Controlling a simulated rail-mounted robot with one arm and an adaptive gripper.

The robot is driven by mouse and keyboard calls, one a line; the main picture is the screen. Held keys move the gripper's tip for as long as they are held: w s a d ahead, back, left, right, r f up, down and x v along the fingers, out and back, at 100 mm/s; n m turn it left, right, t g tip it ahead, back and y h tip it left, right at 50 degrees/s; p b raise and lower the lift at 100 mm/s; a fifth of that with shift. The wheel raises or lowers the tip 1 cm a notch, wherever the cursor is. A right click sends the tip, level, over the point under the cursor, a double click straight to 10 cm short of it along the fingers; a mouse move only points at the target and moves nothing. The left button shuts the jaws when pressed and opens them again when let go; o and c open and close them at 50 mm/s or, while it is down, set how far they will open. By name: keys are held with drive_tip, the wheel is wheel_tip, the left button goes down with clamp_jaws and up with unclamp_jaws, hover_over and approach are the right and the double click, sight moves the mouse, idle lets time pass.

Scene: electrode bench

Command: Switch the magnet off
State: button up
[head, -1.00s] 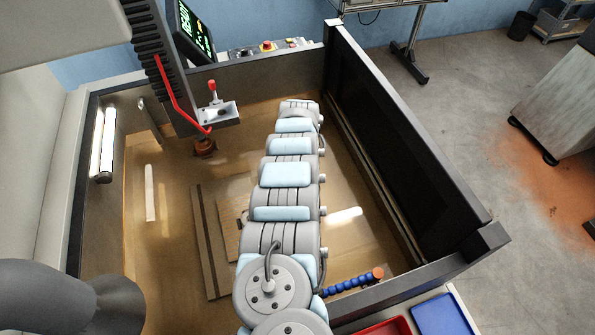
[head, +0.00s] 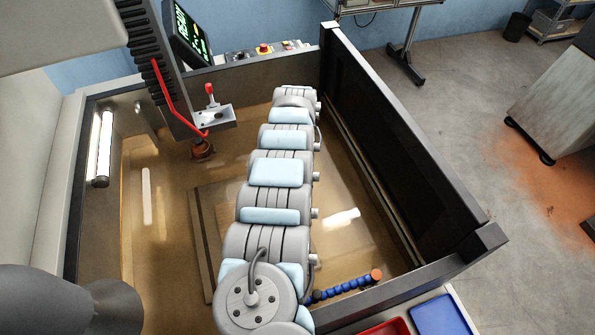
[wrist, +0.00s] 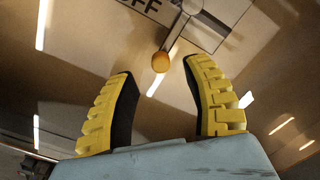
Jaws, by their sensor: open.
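In the wrist view my gripper (wrist: 158,72) is open, with its two yellow-and-black fingers spread apart. An orange ball knob (wrist: 160,61) on a thin grey lever (wrist: 171,36) appears between and slightly beyond the fingertips. I cannot tell the depth between them. The lever runs up to a round grey hub (wrist: 192,6) on a tan panel with dark lines (wrist: 205,33). Black letters ending in "FF" (wrist: 141,4) are partly cut off left of the lever. In the head view my arm hides my gripper and the lever.
A dark-walled tank surrounds the work area, with its right wall (head: 395,130) beside my arm. A flat plate (head: 201,240) lies on the tank floor, mostly behind my arm. A machine head with a red-knobbed bracket (head: 208,117) hangs at upper left. A blue segmented hose (head: 345,287) is at lower right.

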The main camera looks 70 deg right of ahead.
wheel_tip(320, 180, up, 7)
drive_tip(key=shift+f, duration=0.15)
drive_tip(key=shift+s+a, duration=0.1)
idle(0.7)
